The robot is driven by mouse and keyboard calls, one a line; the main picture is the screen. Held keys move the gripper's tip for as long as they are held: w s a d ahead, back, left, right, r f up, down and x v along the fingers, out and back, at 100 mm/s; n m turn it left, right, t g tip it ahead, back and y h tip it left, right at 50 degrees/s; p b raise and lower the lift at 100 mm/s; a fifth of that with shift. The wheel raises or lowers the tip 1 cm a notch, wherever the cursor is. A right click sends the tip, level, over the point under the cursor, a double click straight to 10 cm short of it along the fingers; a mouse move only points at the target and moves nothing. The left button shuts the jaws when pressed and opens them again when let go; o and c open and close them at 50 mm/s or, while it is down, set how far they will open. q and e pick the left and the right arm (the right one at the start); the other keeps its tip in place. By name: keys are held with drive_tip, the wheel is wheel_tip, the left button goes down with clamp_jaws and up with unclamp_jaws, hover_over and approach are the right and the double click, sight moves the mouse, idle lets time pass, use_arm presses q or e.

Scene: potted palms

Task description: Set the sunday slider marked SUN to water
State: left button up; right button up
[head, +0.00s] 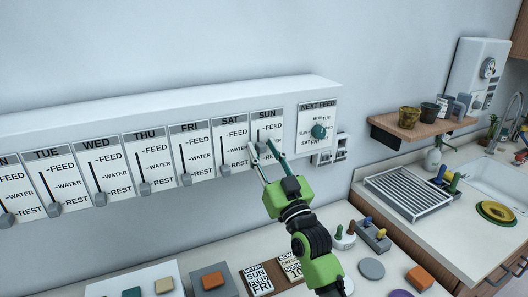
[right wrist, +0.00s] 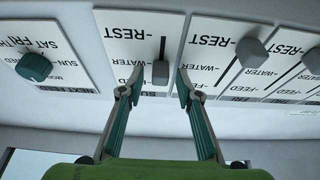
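The SUN slider panel (head: 266,117) is near the right end of the white wall unit, with FEED above WATER above REST. It also shows, turned over, in the right wrist view (right wrist: 110,25). Its grey knob (right wrist: 160,73) appears about level with the WATER mark there. In the head view the fingers partly hide this knob. My right gripper (head: 261,146) reaches up to the panel. In the right wrist view its fingers (right wrist: 155,85) stand apart, one on each side of the knob, with a visible gap to it. My left gripper is not in view.
The SAT knob (head: 225,171) is close on the left, by REST. The NEXT FEED dial (head: 319,131) is close on the right. A wooden shelf with pots (head: 402,133) is farther right. The counter below holds several loose items.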

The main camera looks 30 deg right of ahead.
idle(0.3)
drive_tip(key=v, duration=1.2)
drive_tip(key=shift+s, duration=0.1)
idle(0.3)
